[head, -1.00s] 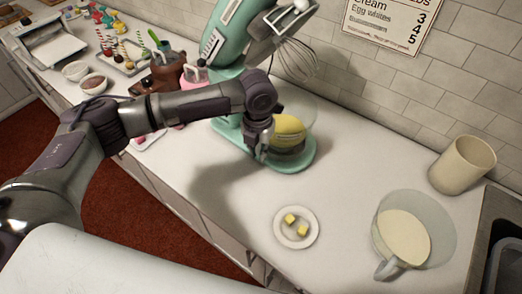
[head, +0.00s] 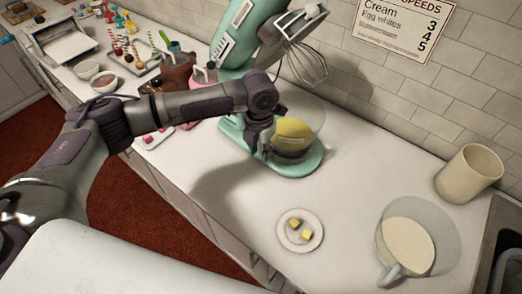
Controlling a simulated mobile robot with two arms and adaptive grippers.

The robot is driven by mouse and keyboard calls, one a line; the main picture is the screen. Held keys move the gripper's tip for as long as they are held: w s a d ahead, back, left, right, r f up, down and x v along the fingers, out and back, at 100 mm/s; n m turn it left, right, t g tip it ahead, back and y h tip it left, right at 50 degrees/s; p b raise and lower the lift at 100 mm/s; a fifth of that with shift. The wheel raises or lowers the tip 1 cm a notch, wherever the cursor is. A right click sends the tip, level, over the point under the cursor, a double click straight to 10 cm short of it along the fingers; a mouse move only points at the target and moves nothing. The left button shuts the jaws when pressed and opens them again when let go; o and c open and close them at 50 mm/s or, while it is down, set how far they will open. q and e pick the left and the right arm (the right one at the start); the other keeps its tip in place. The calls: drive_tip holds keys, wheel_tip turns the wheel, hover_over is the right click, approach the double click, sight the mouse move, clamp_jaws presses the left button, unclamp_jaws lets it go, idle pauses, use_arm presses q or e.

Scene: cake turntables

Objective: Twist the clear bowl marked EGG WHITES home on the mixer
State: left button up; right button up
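A mint-green stand mixer (head: 232,38) stands at the back of the counter with its head tilted up and a wire whisk (head: 305,62) hanging from it. A clear bowl (head: 318,112) with yellow contents sits on the mixer's base (head: 308,165); no marking on it is legible. My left gripper (head: 268,150) points down at the bowl's near left side, touching or very close to it. Its fingers are partly hidden, so I cannot tell how they are set. Another clear bowl (head: 447,222) with a handle and cream-coloured contents stands at the right. My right gripper is out of view.
A small plate (head: 290,240) with yellow cubes lies on the front counter. A beige canister (head: 468,174) stands at the right beside a dark sink edge (head: 500,235). Bottles, bowls and trays crowd the back left. The counter between mixer and plate is clear.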

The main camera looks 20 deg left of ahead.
use_arm(q)
drive_tip(key=shift+o, duration=0.7)
